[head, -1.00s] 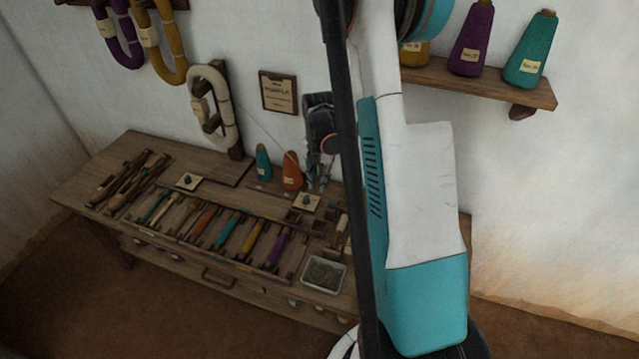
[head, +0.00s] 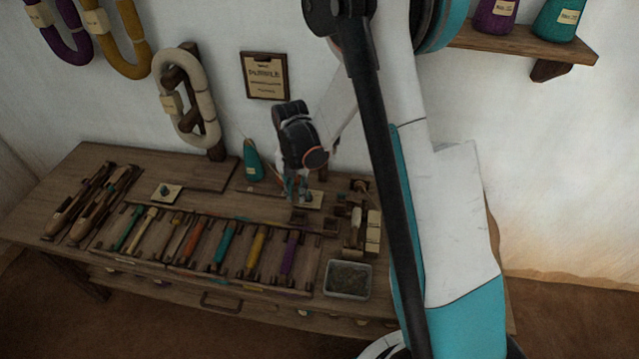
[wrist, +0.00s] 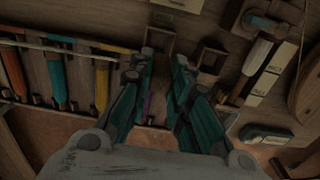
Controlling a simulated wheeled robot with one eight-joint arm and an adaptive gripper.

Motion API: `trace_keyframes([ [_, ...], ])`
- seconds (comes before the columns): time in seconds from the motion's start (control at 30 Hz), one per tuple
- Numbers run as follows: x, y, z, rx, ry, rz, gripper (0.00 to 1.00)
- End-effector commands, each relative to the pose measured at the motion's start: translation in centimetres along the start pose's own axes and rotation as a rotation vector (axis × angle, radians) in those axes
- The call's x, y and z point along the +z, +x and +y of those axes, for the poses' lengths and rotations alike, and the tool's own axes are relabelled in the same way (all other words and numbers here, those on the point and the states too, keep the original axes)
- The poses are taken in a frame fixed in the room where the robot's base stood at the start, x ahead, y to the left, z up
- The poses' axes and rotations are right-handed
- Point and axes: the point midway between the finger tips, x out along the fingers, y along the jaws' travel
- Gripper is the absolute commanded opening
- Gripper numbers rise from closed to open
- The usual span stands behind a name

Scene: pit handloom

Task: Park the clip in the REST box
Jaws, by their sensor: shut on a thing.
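My gripper (head: 298,197) hangs over the right part of the bench, shut on the clip. Its two teal fingers (wrist: 168,65) also show in the wrist view. The clip is too small and dark to make out between the fingertips. Small open wooden boxes stand below and close to the fingertips: one (wrist: 210,60) right of the fingers in the wrist view, another (wrist: 159,42) just ahead of the left fingertip. No REST lettering is legible, so I cannot tell which box is the REST box. A pale card (head: 314,200) lies behind the gripper.
A rack of coloured bobbins (head: 205,240) fills the bench's middle. A grey tray (head: 348,280) sits at the front right, with labelled blocks (head: 373,230) behind it. A teal cone (head: 252,162) stands left of my gripper; a wall shelf (head: 530,45) is at upper right.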

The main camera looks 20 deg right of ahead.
Motion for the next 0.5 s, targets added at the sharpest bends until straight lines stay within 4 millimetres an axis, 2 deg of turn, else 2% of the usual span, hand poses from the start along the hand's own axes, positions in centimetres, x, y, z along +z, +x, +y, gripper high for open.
trace_keyframes([
  [0.27, -0.4, 1.3, 0.7, 0.000, -0.013, 0.000, 0.05],
  [0.5, -0.4, 3.4, 0.6, 0.000, -0.012, 0.000, 0.05],
])
